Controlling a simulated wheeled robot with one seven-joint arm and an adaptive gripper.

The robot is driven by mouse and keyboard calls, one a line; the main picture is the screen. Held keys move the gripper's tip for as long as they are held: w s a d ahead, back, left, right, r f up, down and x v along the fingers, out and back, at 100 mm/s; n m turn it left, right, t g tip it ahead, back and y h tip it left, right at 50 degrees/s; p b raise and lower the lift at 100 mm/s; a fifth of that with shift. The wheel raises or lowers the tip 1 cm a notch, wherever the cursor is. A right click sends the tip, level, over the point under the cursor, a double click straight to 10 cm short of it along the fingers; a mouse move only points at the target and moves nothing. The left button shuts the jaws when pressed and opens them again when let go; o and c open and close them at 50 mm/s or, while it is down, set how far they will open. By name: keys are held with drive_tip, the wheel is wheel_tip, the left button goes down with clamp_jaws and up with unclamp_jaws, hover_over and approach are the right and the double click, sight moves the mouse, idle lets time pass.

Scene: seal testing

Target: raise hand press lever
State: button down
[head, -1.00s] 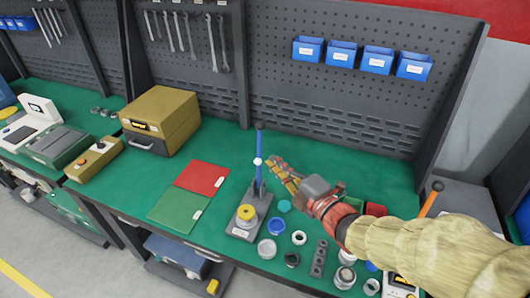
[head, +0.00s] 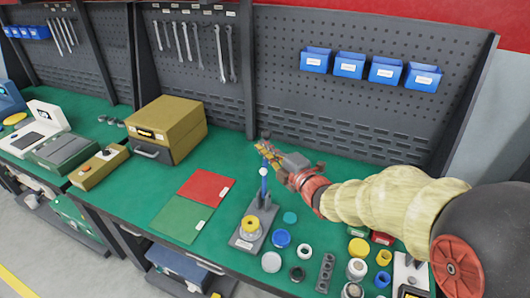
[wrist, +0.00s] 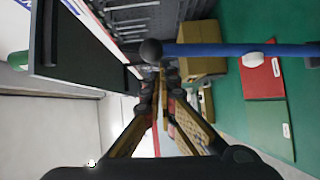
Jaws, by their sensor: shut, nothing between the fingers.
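The hand press (head: 243,240) stands on the green bench with a yellow round part (head: 251,223) on it. Its blue lever (head: 264,185) points up, nearly upright, with a white ball partway along. My gripper (head: 264,147) is shut and empty, its yellow fingers at the lever's upper end and partly covering it. In the wrist view the lever (wrist: 215,49) runs across from the right, and its dark end knob (wrist: 151,50) appears at the tips of my gripper (wrist: 162,75). I cannot tell whether they touch.
Several caps and rings, among them a blue one (head: 281,238), lie right of the press under my arm. A red mat (head: 206,187) and green mat (head: 181,219) lie left. A yellow-brown box (head: 168,122) stands behind them. A pegboard (head: 350,120) backs the bench.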

sight(268, 138)
drive_tip(key=shift+w, duration=0.1)
drive_tip(key=w, duration=0.1)
drive_tip(key=w+d+b, duration=0.1)
drive_tip(key=shift+w, duration=0.4)
drive_tip(key=shift+d+r, duration=0.1)
drive_tip(key=shift+r, duration=0.25)
drive_tip(key=shift+s, duration=0.1)
